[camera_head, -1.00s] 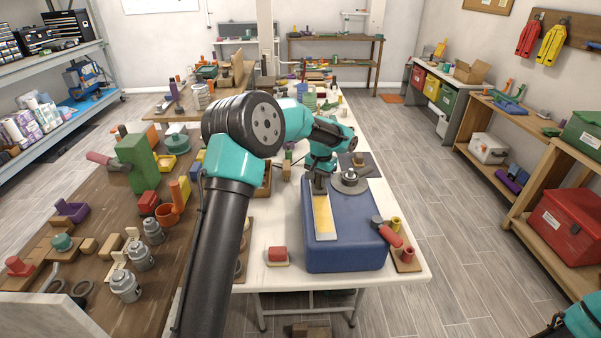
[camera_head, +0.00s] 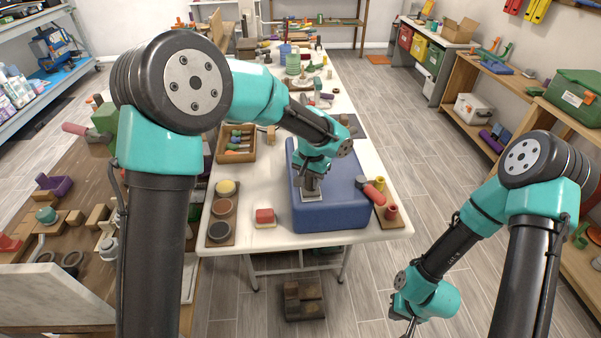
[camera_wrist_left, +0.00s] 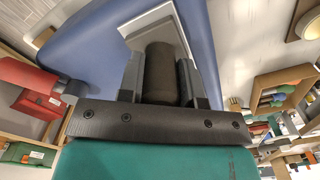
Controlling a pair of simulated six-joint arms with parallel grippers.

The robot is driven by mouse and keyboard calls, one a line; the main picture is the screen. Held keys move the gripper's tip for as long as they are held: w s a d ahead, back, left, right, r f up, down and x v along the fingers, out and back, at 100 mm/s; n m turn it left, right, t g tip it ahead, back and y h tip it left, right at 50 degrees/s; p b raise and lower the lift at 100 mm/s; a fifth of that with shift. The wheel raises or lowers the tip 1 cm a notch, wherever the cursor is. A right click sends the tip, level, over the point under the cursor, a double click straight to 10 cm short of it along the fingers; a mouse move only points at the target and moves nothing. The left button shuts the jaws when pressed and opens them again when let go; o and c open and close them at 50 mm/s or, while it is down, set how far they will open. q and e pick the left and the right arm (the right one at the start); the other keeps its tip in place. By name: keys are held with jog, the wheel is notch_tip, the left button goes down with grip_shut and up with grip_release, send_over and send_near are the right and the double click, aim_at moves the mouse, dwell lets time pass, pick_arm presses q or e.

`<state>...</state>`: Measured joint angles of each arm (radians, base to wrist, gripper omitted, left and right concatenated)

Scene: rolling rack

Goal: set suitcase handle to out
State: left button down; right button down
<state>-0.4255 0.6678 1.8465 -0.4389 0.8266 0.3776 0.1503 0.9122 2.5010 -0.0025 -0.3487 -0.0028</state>
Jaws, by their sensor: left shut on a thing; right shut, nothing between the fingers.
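The blue suitcase (camera_head: 345,212) lies flat on the white table. My left gripper (camera_head: 311,190) is over its top near the left side and points down. In the left wrist view, my left gripper's fingers (camera_wrist_left: 163,85) are shut on the dark, rounded suitcase handle (camera_wrist_left: 160,72). A pale grey plate lies just beyond the grip, against the blue suitcase (camera_wrist_left: 95,45). The gripper hides much of the handle, so how far it is out cannot be told. My right gripper (camera_head: 411,326) is shut and empty, low beside the table, partly cut by the frame's bottom edge.
A wooden tray (camera_head: 237,145) stands further left.

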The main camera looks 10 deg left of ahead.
pick_arm(q)
jog(key=c, duration=0.8)
grip_release()
notch_tip(320, 180, up, 17)
jog(key=shift+r, duration=0.2)
